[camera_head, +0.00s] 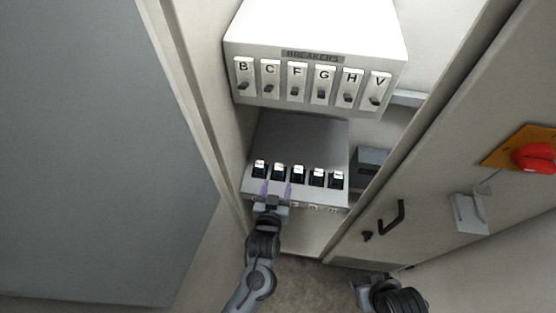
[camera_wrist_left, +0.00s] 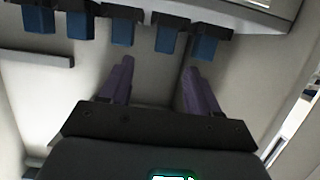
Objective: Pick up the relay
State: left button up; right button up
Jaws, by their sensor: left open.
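Several small relays stand in a row along the front of a grey panel box (camera_head: 303,140) in the cabinet. They have dark bodies with bright tops in the head view; the second from the left (camera_head: 279,173) is just beyond my left gripper. In the left wrist view they show as blue blocks with dark ends, one (camera_wrist_left: 166,40) ahead of the gap between the fingers. My left gripper (camera_head: 277,184) is open and empty, its purple fingers pointing at the row; its fingers also show in the wrist view (camera_wrist_left: 157,68). Contact with a relay cannot be made out. My right gripper's fingers are not visible.
A white breaker box (camera_head: 318,35) with lettered switches hangs above the relays. The cabinet door (camera_head: 440,130) with a black handle (camera_head: 391,217) and a red knob (camera_head: 534,158) stands at the right. A small grey box (camera_head: 370,166) is right of the panel box.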

aim_at(278, 171)
pick_arm(q)
jog(key=x, duration=0.3)
jog(key=shift+w+a+f+b, duration=0.15)
jog(key=shift+a+f+b, duration=0.05)
jog(key=shift+b, duration=0.2)
jog(key=shift+w+d+f, duration=0.15)
jog(key=shift+w, duration=0.55)
jog(key=b+x, duration=0.1)
jog(key=x, duration=0.3)
jog(key=shift+w+b, duration=0.3)
jog(key=shift+w, duration=0.2)
jog(key=shift+c, duration=0.3)
jog(key=c, duration=1)
